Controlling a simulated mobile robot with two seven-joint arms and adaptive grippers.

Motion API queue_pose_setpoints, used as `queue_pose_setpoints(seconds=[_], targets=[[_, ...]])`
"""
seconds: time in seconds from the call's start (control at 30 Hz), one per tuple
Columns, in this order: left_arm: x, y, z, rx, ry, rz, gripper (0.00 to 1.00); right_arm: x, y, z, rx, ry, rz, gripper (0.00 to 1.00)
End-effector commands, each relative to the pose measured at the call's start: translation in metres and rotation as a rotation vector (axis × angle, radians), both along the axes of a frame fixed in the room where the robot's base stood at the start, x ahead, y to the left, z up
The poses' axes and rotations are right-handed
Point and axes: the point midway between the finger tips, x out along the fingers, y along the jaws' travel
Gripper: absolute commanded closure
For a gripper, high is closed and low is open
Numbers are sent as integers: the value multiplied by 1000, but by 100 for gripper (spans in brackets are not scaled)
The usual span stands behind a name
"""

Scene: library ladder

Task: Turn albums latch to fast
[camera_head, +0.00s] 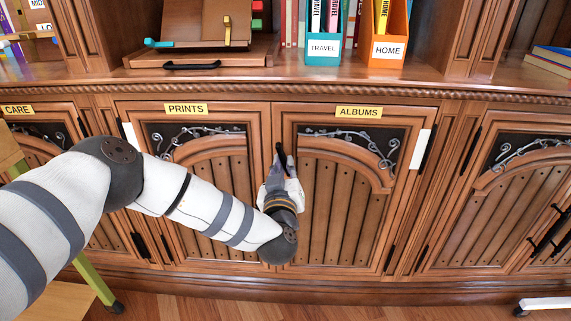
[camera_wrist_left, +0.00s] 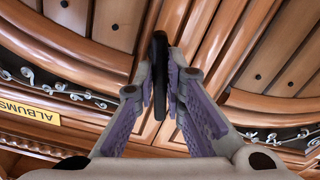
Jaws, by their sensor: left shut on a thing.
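The albums door (camera_head: 335,210) is closed in the head view, under its yellow ALBUMS label (camera_head: 358,112). The label also shows in the left wrist view (camera_wrist_left: 28,109). A dark, narrow latch (camera_head: 279,149) stands roughly upright at the door's left edge, beside the prints door (camera_head: 212,205). My left gripper (camera_head: 281,163) is shut on the latch. In the left wrist view the black latch bar (camera_wrist_left: 160,72) runs between the purple-padded fingers of my left gripper (camera_wrist_left: 170,85). The fingers hide part of the latch and its mount. My right gripper is not in view.
Above the doors, the counter holds a wooden stand, a teal TRAVEL file box (camera_head: 323,48) and an orange HOME file box (camera_head: 387,50). A green leg on a caster (camera_head: 92,282) stands at the lower left. A white wheeled piece (camera_head: 545,303) is at the lower right.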

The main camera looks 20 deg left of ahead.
Motion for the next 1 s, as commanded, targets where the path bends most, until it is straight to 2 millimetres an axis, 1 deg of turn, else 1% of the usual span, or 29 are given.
queue_pose_setpoints(seconds=[0.43, 1.0], targets=[[-1, 5, -3, -405, -116, 1, 100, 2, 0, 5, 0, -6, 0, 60], [-3, 8, -10, -911, -260, 1, 100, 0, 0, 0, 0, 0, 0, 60]])
